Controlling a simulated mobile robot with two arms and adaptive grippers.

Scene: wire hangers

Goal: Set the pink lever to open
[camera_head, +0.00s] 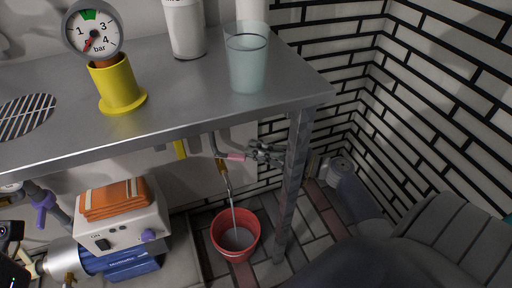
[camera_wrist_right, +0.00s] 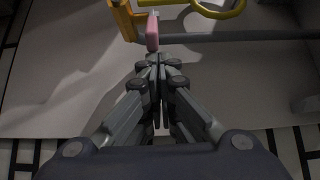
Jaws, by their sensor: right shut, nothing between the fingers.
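The pink lever (camera_head: 237,156) is a short pink handle on pipework below the front edge of the metal table. It also shows in the right wrist view (camera_wrist_right: 152,32), just beyond the fingertips, beside a yellow-orange pipe part. My right gripper (camera_head: 257,153) is shut and empty, its tips close to the lever's right end; I cannot tell whether they touch. In the right wrist view the closed fingertips (camera_wrist_right: 158,61) point at the lever. The table leg partly hides the gripper in the head view.
The metal table (camera_head: 190,84) carries a pressure gauge on a yellow stand (camera_head: 119,90), a clear cup (camera_head: 246,65) and a white container (camera_head: 185,30). Its leg (camera_head: 293,185) stands beside my right gripper. A red bucket (camera_head: 222,246) is on the floor below a thin stream or tube.

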